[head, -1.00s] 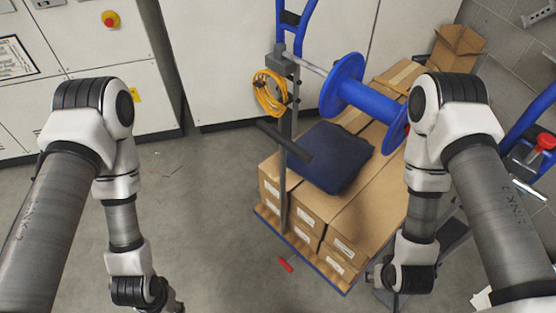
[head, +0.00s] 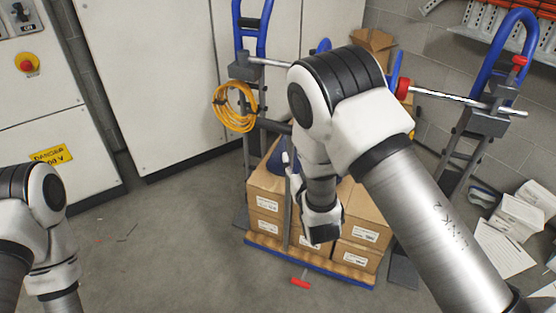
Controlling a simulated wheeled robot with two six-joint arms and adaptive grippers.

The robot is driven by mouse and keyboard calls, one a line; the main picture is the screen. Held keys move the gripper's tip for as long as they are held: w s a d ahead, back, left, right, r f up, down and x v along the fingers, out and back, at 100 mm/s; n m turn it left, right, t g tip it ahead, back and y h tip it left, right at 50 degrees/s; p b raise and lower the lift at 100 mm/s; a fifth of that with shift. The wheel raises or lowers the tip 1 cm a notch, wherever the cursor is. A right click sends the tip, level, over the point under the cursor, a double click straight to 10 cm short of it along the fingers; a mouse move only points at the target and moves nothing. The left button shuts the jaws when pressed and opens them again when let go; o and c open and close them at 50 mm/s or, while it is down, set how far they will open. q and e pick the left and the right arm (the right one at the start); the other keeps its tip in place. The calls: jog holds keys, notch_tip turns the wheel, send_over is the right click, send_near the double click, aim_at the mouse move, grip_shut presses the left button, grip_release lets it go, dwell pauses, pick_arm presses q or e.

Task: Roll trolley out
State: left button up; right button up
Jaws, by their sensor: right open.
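The trolley is a low blue-edged platform (head: 310,262) loaded with brown cardboard boxes (head: 267,190). A grey upright stands at its near side, with a dark crossbar handle (head: 271,125) on top, partly hidden by my right arm. A dark blue cloth on the boxes is mostly hidden. My right gripper (head: 294,187) is open, over the front of the load close to the upright. I cannot tell whether it touches it. My left gripper is out of view; only its arm shows at the lower left.
Blue-handled stands rise left (head: 247,105) and right (head: 462,150) of the load, joined by a metal bar. A yellow cable coil (head: 235,106) hangs on the left one. Papers (head: 505,245) lie right.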

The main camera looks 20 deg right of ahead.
aim_at(291, 142)
jog(key=w+b, duration=0.1)
jog(key=w, duration=0.7)
jog(key=shift+w+d, duration=0.2)
jog(key=shift+r, duration=0.1)
grip_shut()
